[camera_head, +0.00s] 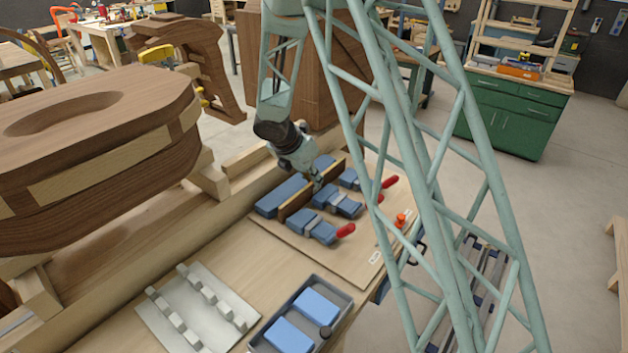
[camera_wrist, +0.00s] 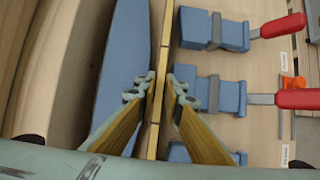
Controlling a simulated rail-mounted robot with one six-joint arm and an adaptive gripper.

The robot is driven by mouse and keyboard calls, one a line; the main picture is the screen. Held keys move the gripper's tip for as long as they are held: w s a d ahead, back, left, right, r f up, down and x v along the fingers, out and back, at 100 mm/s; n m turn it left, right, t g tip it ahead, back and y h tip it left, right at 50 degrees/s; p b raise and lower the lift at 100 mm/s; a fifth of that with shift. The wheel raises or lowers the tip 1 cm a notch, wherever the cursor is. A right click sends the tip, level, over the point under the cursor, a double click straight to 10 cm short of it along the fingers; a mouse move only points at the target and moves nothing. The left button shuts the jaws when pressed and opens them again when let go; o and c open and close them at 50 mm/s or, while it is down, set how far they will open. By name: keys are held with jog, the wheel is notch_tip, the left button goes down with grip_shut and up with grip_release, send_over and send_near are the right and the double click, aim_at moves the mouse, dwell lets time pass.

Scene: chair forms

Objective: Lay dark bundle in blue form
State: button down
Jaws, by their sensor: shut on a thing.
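The blue form (camera_head: 280,195) is a long blue block on a board, with a curved outer side in the wrist view (camera_wrist: 122,60). A thin, brown upright strip, apparently the bundle (camera_head: 297,203), runs along its right side. In the wrist view the bundle (camera_wrist: 160,60) stands on edge close beside the block; I cannot tell whether they touch. My gripper (camera_head: 317,182) is low over the form. In the wrist view its fingers (camera_wrist: 157,91) lie on both sides of the bundle, shut on it. The bundle's lower edge is hidden.
Blue clamp pads with red handles (camera_head: 346,230) stand right of the bundle, across a narrow gap. An orange piece (camera_head: 401,220) lies near the board's right edge. A notched pale rack (camera_head: 197,312) and a grey tray (camera_head: 346,301) with blue pads sit in front. A large wooden form (camera_head: 100,110) stands left.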

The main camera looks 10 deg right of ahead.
jog(key=shift+f, duration=0.25)
dwell(0.7)
jog(key=c, duration=2.6)
grip_release()
jog(key=shift+c, duration=0.2)
jog(key=shift+r, duration=0.1)
jog(key=v, duration=1.2)
jog(key=shift+b, duration=0.3)
